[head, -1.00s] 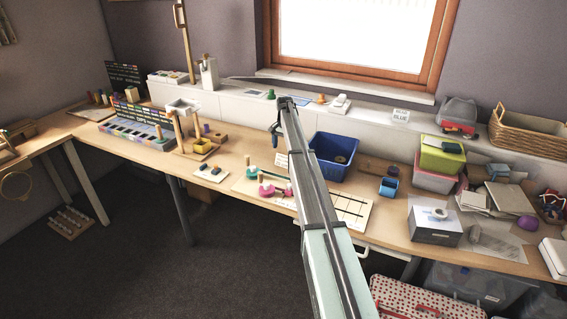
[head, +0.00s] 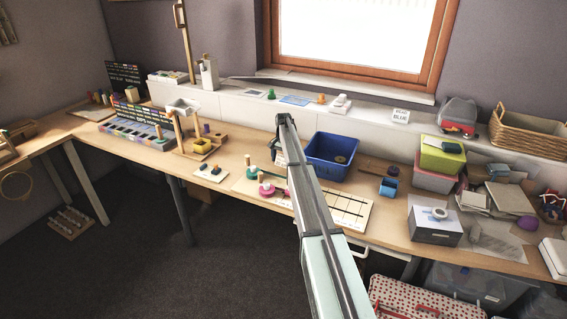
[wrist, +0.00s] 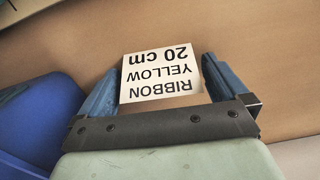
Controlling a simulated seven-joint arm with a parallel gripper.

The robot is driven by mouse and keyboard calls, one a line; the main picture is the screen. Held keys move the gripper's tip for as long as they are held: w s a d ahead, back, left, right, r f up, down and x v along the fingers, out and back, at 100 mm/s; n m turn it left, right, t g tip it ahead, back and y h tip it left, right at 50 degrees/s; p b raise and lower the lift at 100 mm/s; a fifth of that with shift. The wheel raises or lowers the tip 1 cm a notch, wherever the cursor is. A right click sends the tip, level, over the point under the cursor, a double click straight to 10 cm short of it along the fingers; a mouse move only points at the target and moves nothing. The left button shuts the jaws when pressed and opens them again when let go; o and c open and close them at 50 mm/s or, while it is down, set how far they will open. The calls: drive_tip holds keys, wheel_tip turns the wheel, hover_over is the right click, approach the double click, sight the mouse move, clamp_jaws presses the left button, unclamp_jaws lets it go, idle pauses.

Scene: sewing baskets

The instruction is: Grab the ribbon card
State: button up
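The ribbon card is a small white card (wrist: 158,75) printed "RIBBON YELLOW 20 cm", seen upside down in the wrist view. My gripper (wrist: 160,64) is open, its two blue-grey fingers apart on either side of the card. The card's near edge is close to the gripper's dark crossbar. I cannot tell whether either finger touches it. In the head view my gripper (head: 277,152) is low at the table, left of the blue bin, and I cannot make out the card there.
The blue bin (head: 322,170) stands just right of my gripper; a blue form also shows at the left in the wrist view (wrist: 40,115). Pink and green pieces on pegs (head: 266,187) stand in front. A low white ledge (head: 240,108) runs behind.

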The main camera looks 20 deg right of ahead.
drive_tip(key=c, duration=0.9)
drive_tip(key=shift+o, duration=0.2)
drive_tip(key=shift+r, duration=0.1)
